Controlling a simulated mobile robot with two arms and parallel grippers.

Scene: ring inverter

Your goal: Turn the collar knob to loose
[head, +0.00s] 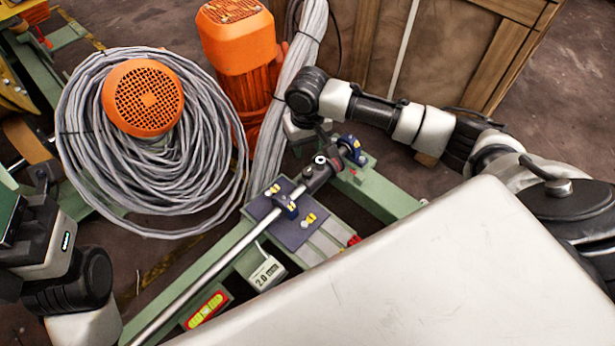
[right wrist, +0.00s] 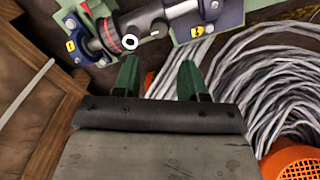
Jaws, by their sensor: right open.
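The collar knob (head: 320,160) is a small round cap with a pale face, on a dark collar around a silver rod (head: 205,275). In the right wrist view the knob (right wrist: 130,42) shows a white ring with a dark centre, beside a red band. My right gripper (head: 318,132) reaches in from the upper right and is just above the collar in the head view. In the right wrist view its green fingertips (right wrist: 159,76) are apart and empty, with the knob beyond the left finger. My left gripper (head: 30,215) is at the left edge, its fingers mostly unclear.
Blue clamp blocks (head: 287,206) hold the rod on a green frame (head: 385,197). A grey cable coil (head: 95,165) and orange motor (head: 238,40) stand behind. A wooden crate (head: 450,55) is at the back. A white panel (head: 430,270) fills the lower right.

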